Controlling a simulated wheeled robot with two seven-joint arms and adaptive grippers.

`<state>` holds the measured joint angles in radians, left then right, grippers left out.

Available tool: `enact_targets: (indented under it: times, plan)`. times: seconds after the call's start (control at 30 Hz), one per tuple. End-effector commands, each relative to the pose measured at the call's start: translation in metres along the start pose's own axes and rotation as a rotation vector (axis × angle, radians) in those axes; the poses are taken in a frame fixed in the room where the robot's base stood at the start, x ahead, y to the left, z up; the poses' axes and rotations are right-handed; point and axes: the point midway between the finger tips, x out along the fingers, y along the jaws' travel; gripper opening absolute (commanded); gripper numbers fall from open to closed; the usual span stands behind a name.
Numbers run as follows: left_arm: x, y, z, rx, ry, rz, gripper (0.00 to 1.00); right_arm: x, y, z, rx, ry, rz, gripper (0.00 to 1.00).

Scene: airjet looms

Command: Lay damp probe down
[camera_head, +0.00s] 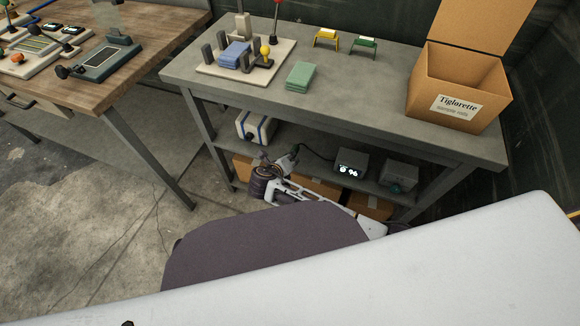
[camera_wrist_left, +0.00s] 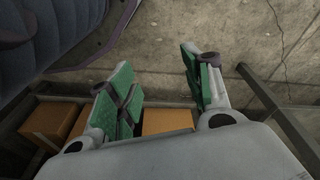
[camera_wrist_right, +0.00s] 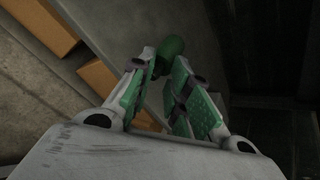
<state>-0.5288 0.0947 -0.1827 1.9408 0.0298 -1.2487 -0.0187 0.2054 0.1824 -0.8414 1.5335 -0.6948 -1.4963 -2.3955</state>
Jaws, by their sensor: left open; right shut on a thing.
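The damp probe shows as a green rounded cylinder (camera_wrist_right: 171,47) in the right wrist view. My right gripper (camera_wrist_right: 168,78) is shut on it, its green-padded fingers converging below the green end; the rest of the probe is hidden.
A lower shelf (camera_head: 320,176) also holds a white-and-blue case (camera_head: 254,127) and a small grey box (camera_head: 399,174) with a green part in front. Cardboard boxes sit beneath. The grey tabletop (camera_head: 350,88) overhangs the shelf, carrying a fixture board, green pads and an open carton (camera_head: 455,99).

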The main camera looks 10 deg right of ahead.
Motion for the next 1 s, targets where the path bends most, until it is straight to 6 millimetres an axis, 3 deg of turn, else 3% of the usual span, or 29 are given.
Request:
enact_targets:
  times: [0.57,0.7,1.0]
  plan:
    - [-0.001,0.0,0.0,0.002,-0.006,0.001,0.5,0.006,0.006,-0.006,0.001,0.001,0.0,0.0]
    - [-0.018,0.005,-0.003,0.003,0.006,0.01,0.5,0.013,0.014,-0.013,0.0,0.002,0.0,0.0]
    - [-0.029,0.007,-0.01,0.004,0.03,0.015,0.5,0.024,0.025,-0.024,0.001,0.0,-0.001,0.0]
